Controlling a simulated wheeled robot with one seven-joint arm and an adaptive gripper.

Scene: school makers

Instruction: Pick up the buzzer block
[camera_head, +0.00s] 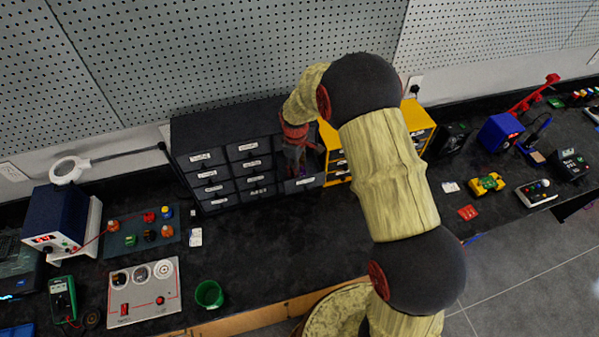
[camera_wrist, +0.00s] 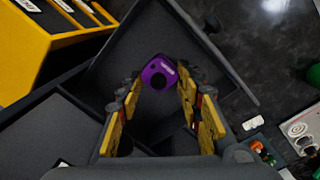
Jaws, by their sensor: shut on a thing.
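The buzzer block (camera_wrist: 160,73), taken to be the small purple block with a dark round spot and a pale label, sits between my fingertips in the wrist view. My gripper (camera_wrist: 159,84) has yellow-padded fingers and is shut on this block. The block is over or inside a pulled-out dark drawer (camera_wrist: 110,75); I cannot tell whether it touches the drawer floor. In the head view my gripper (camera_head: 297,162) reaches down into the open drawer (camera_head: 303,184) of the dark cabinet, and it mostly hides the block.
The dark drawer cabinet (camera_head: 225,125) stands against the pegboard, beside a yellow drawer unit (camera_head: 417,116). A green cup (camera_head: 209,294) and a grey panel (camera_head: 145,293) stand at the front left. The black bench top before the cabinet is largely clear.

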